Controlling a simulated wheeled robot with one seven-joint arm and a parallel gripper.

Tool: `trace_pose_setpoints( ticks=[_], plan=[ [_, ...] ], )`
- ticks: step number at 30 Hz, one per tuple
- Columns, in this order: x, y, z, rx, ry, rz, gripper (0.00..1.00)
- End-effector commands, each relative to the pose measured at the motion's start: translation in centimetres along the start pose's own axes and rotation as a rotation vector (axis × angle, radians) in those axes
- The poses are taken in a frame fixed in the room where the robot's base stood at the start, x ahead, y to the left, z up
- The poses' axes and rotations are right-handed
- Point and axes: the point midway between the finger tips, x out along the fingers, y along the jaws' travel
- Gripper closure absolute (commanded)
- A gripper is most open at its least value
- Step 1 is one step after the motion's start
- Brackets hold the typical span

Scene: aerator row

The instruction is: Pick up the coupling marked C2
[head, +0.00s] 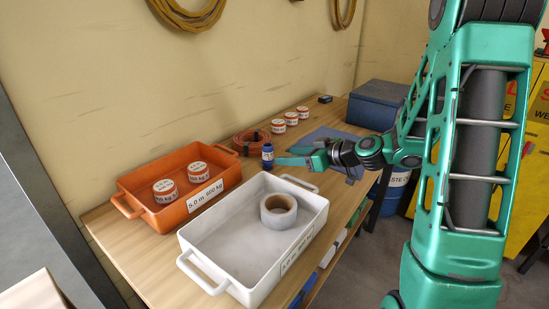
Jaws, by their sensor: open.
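I cannot make out a coupling marked C2, and no C2 mark is legible in the head view. My gripper (297,158) is open above the table near the blue mat (322,136), with its fingers pointing left. A small dark blue bottle with a white label (267,160) stands upright just left of the fingertips. I cannot tell whether the fingers touch it. My gripper and wrist hide part of the mat and whatever lies behind them.
A white tray (215,262) holds a tape roll (278,212). An orange coiled hose (250,140), three more tins (290,118), a small black device (324,99) and a blue box (375,105) are toward the back.

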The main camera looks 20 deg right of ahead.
Motion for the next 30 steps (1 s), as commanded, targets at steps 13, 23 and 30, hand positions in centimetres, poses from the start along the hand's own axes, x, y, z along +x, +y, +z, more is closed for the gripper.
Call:
trace_pose_setpoints(
  ticks=[13, 23, 30],
  plan=[
    [5.3, -0.3, 0.0, -0.006, 0.003, -0.004, 0.49],
    [8.1, -0.5, 0.0, -0.007, 0.002, -0.006, 0.49],
    [10.9, -0.5, 0.0, -0.006, 0.003, -0.004, 0.49]
  ],
)
